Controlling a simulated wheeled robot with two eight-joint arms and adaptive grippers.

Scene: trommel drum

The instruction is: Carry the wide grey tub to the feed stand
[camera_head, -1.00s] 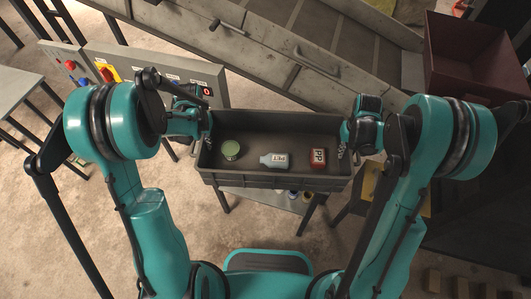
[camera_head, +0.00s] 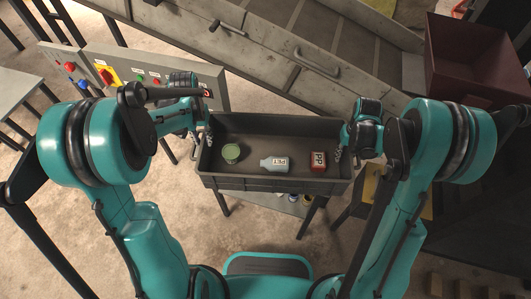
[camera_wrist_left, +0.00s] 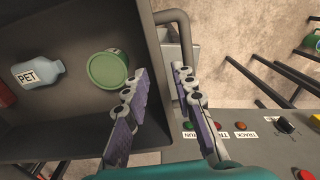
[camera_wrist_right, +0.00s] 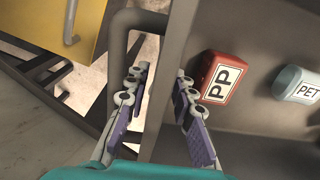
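The wide grey tub (camera_head: 275,184) is in the middle of the head view, level-looking, above a stand. It holds a green can (camera_head: 231,152), a pale bottle marked PET (camera_head: 274,163) and a red container marked PP (camera_head: 318,160). My left gripper (camera_wrist_left: 160,76) is at the tub's left end, its open fingers on either side of the end wall, near the bar handle (camera_wrist_left: 184,35). My right gripper (camera_wrist_right: 158,78) is at the right end, also open astride the wall by the other handle (camera_wrist_right: 118,45). Finger contact and the tub's underside are hidden.
A control panel (camera_head: 130,72) stands behind on the left. The slanted grey machine frame (camera_head: 265,65) runs close behind the tub. A dark red bin (camera_head: 465,58) is at the back right. The stand's legs (camera_head: 315,212) show below the tub. Bare floor lies at front left.

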